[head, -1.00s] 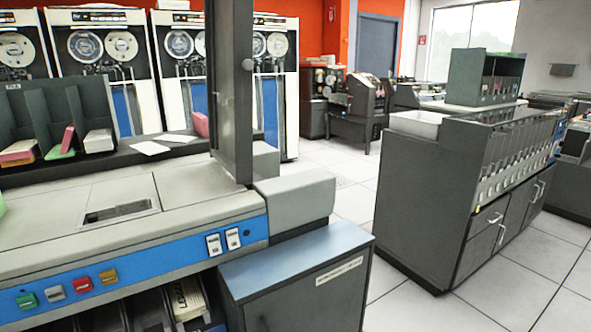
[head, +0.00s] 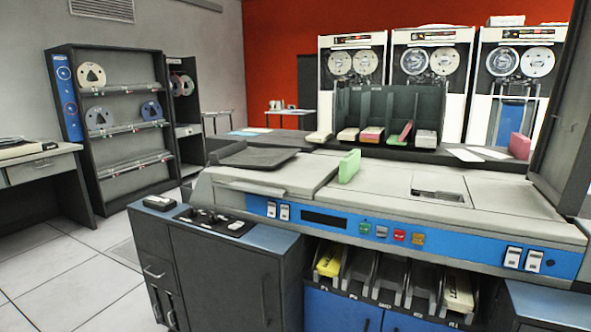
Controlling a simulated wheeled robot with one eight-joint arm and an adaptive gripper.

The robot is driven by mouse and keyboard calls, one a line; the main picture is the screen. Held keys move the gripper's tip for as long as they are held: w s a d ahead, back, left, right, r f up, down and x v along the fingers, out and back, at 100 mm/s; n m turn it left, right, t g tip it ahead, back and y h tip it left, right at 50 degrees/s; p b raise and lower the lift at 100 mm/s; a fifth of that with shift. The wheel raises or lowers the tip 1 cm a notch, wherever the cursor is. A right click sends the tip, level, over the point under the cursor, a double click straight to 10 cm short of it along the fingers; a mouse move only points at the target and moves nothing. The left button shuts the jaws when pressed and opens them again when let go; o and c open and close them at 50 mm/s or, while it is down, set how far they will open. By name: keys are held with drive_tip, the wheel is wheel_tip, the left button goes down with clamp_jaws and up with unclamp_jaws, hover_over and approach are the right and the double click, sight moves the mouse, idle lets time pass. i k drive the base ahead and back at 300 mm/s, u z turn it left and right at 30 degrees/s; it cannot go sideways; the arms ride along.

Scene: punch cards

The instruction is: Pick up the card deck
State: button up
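Several card decks are in the head view, and which one the task means cannot be told. A green deck (head: 349,166) stands upright on the pale top of the card machine (head: 300,172). A pink deck (head: 520,146) stands on the dark shelf behind, to the right. Several white, pink and green decks lie in the dark divided rack (head: 388,101). A yellow deck (head: 330,261) and a cream deck (head: 458,294) lie in the slots below the blue control strip. My gripper is not in view.
A dark cabinet (head: 225,275) fronts the machine's left end. A dark upright panel (head: 565,110) stands at the right edge. A tape shelf (head: 112,175) and a desk (head: 38,180) are at left. Pale tiled floor (head: 75,270) is clear at lower left.

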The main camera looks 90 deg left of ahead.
sight(350, 164)
drive_tip(key=u, duration=3.8)
drive_tip(key=i, duration=1.7)
